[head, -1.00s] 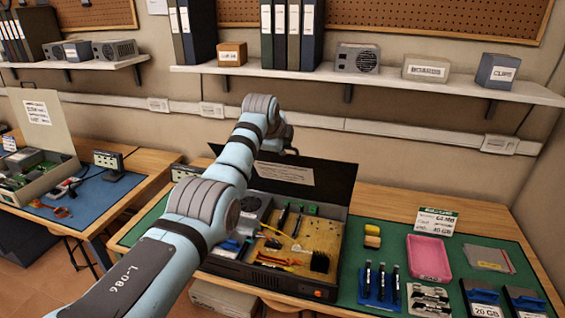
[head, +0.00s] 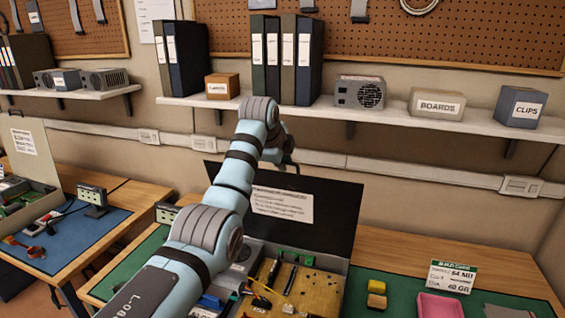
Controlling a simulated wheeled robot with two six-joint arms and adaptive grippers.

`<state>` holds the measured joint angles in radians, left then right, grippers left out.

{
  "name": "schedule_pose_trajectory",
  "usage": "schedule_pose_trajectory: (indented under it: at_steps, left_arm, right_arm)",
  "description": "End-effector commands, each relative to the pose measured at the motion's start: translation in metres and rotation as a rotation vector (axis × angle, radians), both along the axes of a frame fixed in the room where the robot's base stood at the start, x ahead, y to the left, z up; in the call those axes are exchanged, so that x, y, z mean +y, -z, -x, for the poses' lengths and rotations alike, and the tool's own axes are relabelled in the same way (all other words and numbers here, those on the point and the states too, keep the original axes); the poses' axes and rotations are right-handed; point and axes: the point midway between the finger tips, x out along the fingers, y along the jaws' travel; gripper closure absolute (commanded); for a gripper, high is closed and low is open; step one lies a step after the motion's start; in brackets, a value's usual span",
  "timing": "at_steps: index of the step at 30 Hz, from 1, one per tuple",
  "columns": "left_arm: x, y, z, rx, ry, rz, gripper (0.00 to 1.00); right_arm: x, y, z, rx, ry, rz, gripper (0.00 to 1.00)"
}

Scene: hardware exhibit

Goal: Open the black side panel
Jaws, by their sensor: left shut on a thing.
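The black side panel (head: 333,217) stands raised at the back of the open computer case (head: 335,263), with a white printed label (head: 282,204) on its inner face. My left arm reaches over the case from the lower left. My left gripper (head: 287,157) is at the panel's top edge, small and mostly hidden behind my wrist. It is shut on the panel, though the contact itself is hard to see. Inside the case are a tan board (head: 313,291), cables and dark parts. My right gripper is not in view.
A wall shelf (head: 400,121) with binders, a power supply (head: 359,93) and boxes runs above and behind the panel. Another bench (head: 75,235) stands at left.

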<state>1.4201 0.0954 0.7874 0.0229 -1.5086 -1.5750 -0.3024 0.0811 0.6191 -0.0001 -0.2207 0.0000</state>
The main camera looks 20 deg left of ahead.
Motion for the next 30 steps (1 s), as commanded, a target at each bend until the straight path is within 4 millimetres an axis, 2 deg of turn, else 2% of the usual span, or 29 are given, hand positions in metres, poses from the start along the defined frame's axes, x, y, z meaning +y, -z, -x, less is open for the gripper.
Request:
schedule_pose_trajectory:
  at_steps: [3, 4, 7, 20, 23, 30]
  left_arm:
    - [-0.001, 0.002, 0.0, 0.005, 0.0, 0.002, 1.0]
    - [-0.001, 0.002, 0.0, 0.005, 0.0, 0.002, 0.88]
    - [-0.001, 0.002, 0.0, 0.003, 0.0, 0.002, 0.72]
    - [0.0, -0.002, 0.001, -0.001, 0.001, 0.001, 0.72]
    - [-0.001, -0.013, 0.009, -0.004, 0.0, 0.0, 0.72]
    - [-0.005, -0.064, 0.052, -0.008, 0.001, 0.0, 0.72]
  right_arm:
    - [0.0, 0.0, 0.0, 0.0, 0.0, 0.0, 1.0]
    - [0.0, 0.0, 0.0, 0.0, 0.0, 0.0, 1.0]
    - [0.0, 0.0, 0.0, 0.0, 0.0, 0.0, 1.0]
    - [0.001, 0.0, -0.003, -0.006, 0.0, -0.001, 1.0]
    - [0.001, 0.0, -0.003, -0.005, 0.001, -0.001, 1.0]
    - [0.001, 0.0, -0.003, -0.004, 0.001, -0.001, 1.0]
